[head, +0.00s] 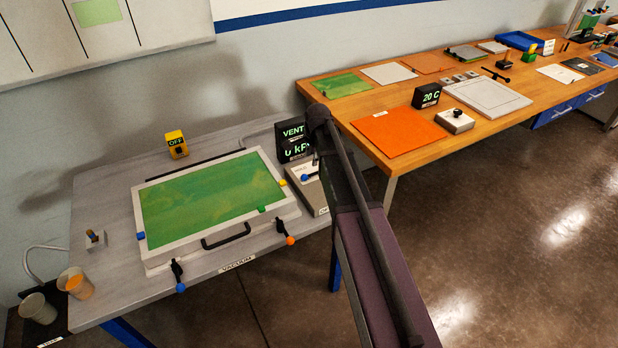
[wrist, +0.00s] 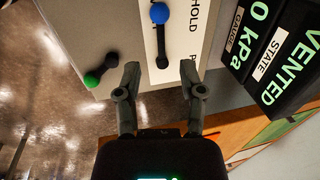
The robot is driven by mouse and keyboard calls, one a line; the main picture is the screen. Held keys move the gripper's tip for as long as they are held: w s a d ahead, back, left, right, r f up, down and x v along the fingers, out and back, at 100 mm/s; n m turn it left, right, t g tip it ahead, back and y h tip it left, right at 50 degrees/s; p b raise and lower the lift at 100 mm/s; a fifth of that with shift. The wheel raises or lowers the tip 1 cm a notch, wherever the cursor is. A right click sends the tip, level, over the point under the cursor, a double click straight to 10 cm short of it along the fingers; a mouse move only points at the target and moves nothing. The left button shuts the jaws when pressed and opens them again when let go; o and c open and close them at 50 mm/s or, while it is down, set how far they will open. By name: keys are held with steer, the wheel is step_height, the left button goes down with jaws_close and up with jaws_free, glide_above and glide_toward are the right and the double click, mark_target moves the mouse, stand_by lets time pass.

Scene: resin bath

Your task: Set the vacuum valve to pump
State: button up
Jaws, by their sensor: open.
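The vacuum valve has a black lever with a blue knob (wrist: 160,13) on a pale control box, which also shows in the head view (head: 318,200). In the wrist view, the lever runs from its dark pivot up to the knob, on a white strip. Beside it the strip reads HOLD, and lower down a label starting with P is cut off by a finger. My gripper (wrist: 160,80) is open and empty, its fingers either side of the lever's pivot end in the picture. Contact cannot be told. In the head view my arm hides most of the gripper.
A green-knobbed lever (wrist: 98,75) sits near my left finger. The black display (head: 293,140) reads VENTED and 0 kPa. A bath with a green panel (head: 210,200) stands left of the box. A wooden bench (head: 405,165) lies to the right.

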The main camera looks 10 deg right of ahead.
mark_target(308, 175)
steer(key=shift+w+a+f+b, duration=0.1)
steer(key=shift+w+f+b, duration=0.2)
steer(key=shift+f+b, duration=1.15)
steer(key=shift+w+a+f+b, duration=0.1)
steer(key=shift+w+f+b, duration=0.15)
steer(key=shift+f+b, duration=1.15)
steer(key=shift+w+a+f+b, duration=0.1)
steer(key=shift+w+f+b, duration=0.2)
steer(key=shift+f+b, duration=1.15)
steer(key=shift+f, duration=0.15)
jaws_close()
